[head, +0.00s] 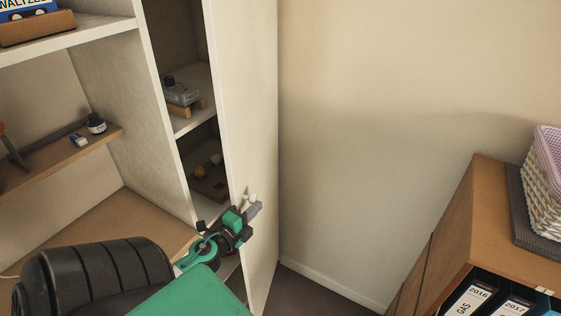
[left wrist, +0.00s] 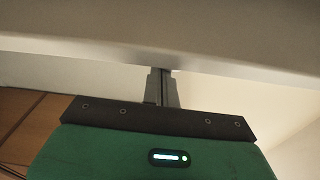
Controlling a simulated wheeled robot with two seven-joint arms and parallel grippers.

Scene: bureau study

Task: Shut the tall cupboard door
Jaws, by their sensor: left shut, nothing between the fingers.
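The tall cupboard (head: 187,215) stands at the left of the head view, its inner shelves showing through a tall narrow gap. Its pale door (head: 252,110) stands open at the right of that gap. My left gripper (head: 255,205) is shut and empty, its fingertips in front of the door's lower part. In the left wrist view the shut fingers (left wrist: 161,86) point at a pale panel (left wrist: 165,35) that looks like the door. The tips reach its near edge; I cannot tell if they touch. My right gripper is not in view.
Open shelves (head: 70,150) with small items adjoin the cupboard. A black office chair (head: 95,275) stands at the lower left, near my left arm. At the right, a wooden cabinet (head: 490,205) holds binders and a basket (head: 546,165). Bare wall lies between.

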